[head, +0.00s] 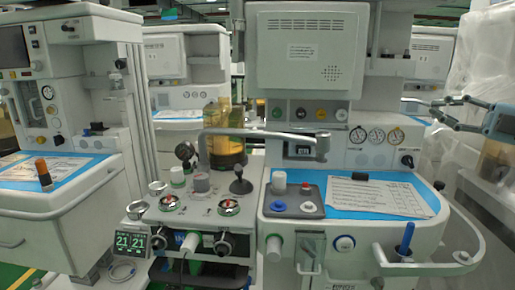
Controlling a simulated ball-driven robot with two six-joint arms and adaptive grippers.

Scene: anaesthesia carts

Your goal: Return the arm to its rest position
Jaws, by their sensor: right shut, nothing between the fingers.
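My right gripper (447,112) comes in from the right edge, at the height of the cart's gauge row. Its fingers are shut and nothing is held between them. It stands in front of the right side of the central anaesthesia cart (310,240), apart from the cart as far as I can see. My left gripper does not show in this view.
A blue work surface (340,197) holds papers and a small tray (297,201). A curved rail (470,245) projects at the cart's right front. An amber canister (226,140) stands left of centre. Another cart (60,215) is at left. Translucent sheeting (485,55) hangs at right.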

